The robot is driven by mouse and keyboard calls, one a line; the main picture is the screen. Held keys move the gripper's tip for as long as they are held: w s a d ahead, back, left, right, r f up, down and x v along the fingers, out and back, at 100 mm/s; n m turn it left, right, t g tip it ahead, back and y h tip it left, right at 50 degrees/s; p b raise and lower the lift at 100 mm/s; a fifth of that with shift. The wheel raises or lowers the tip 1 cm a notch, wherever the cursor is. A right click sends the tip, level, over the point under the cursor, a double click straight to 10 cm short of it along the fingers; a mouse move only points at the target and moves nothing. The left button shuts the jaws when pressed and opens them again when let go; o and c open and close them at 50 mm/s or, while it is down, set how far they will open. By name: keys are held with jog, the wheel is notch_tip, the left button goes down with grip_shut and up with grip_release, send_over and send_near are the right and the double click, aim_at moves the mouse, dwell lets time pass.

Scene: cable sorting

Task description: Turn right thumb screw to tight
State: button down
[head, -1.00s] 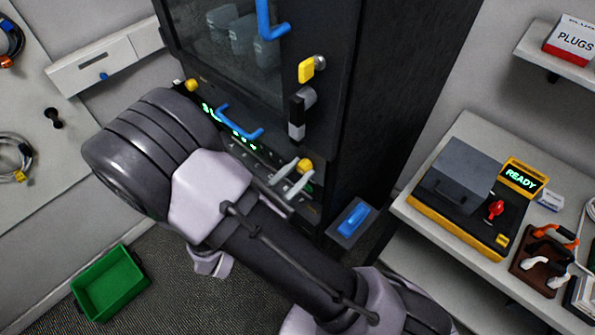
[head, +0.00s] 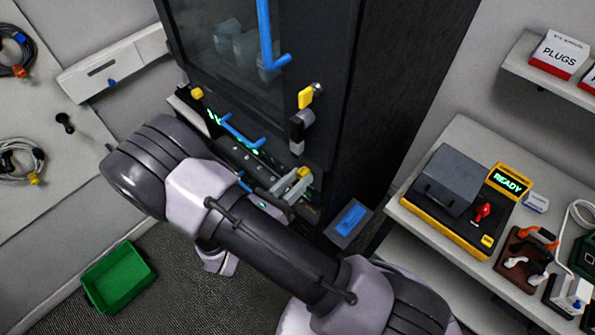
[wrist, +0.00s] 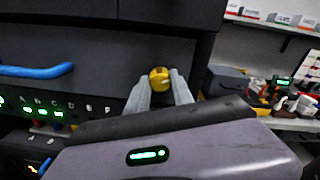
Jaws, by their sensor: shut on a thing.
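The right thumb screw is a small yellow knob on the front of the dark rack's panel. In the wrist view the right thumb screw (wrist: 159,78) sits between the two pale fingers of my gripper (wrist: 162,90), which is shut on it. In the head view my gripper (head: 292,187) reaches the panel's right end, and only a bit of the yellow screw (head: 303,173) shows past the fingers. The left thumb screw (head: 197,93) is yellow too, at the panel's other end. A blue handle (head: 240,134) lies between the two screws.
The rack door (head: 235,55) with its blue handle is above the panel. A blue rocker (head: 350,218) sits low at the rack's right. A bench (head: 440,230) at right carries a yellow tester reading READY (head: 508,180). A green bin (head: 118,280) is on the floor.

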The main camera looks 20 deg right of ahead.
jog(key=n+p, duration=0.4)
jog(key=n, duration=0.2)
jog(key=shift+r, duration=0.15)
jog(key=n+p, duration=0.1)
jog(key=n, duration=0.4)
jog(key=shift+w+g+p, duration=0.1)
jog(key=shift+g+p, duration=0.2)
jog(key=shift+p, duration=0.05)
jog(key=shift+n, duration=0.4)
jog(key=c, duration=1.1)
grip_release()
jog(key=shift+a, duration=0.1)
jog(key=f+v, duration=0.1)
jog(key=v, duration=1.6)
jog(key=shift+a+r+b, duration=0.2)
jog(key=shift+r+b, duration=0.1)
jog(key=shift+b, duration=0.15)
